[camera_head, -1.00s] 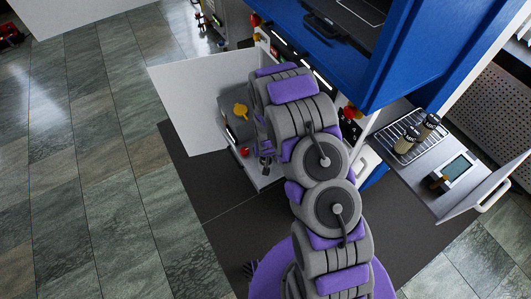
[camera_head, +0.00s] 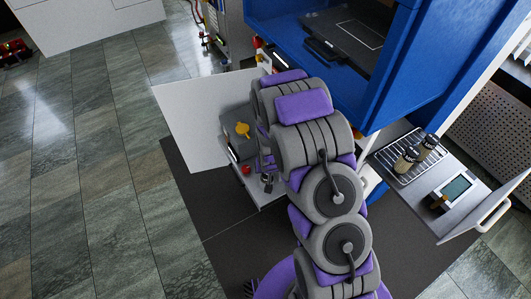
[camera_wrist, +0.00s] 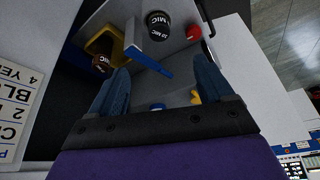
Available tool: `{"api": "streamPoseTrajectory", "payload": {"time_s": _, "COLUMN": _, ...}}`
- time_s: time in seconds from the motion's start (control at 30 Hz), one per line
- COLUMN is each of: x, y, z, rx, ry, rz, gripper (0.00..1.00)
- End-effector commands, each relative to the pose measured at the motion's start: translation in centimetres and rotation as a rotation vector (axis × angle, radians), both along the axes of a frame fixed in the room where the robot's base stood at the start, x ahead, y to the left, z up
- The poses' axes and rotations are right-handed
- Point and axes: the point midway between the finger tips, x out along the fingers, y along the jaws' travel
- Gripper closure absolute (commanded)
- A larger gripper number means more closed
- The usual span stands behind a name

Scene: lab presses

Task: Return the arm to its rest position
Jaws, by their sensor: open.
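My arm, grey and purple, reaches forward from my body across the head view. My gripper (camera_head: 267,180) shows small beside a white open door or panel (camera_head: 190,115), partly hidden by the arm. In the wrist view its two dark blue fingers (camera_wrist: 160,78) are spread apart. No object is held between them. Beyond the fingers a dark-capped container marked "10 MIC" (camera_wrist: 157,26) stands on a pale surface. A second container marked "MIC" (camera_wrist: 102,63) sits by a yellow-edged holder.
A blue machine (camera_head: 400,60) stands right of the arm. Tiled floor (camera_head: 80,170) on the left is open.

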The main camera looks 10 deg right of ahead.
Motion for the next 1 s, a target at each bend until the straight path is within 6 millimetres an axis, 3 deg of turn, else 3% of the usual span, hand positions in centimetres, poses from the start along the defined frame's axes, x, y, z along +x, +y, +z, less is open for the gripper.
{"api": "streamPoseTrajectory", "payload": {"time_s": 0.23, "x": 0.0, "y": 0.0, "z": 0.1, "rx": 0.000, "ry": 0.000, "rz": 0.000, "gripper": 0.20}}
{"api": "streamPoseTrajectory", "payload": {"time_s": 0.37, "x": -0.2, "y": -0.1, "z": 1.6, "rx": 0.000, "ry": 0.011, "rz": 0.001, "gripper": 0.20}}
{"api": "streamPoseTrajectory", "payload": {"time_s": 0.67, "x": -3.3, "y": -0.4, "z": 10.3, "rx": 0.001, "ry": 0.107, "rz": 0.009, "gripper": 0.20}}
{"api": "streamPoseTrajectory", "payload": {"time_s": 1.0, "x": -10.6, "y": -0.6, "z": 19.7, "rx": 0.006, "ry": 0.243, "rz": 0.030, "gripper": 0.20}}
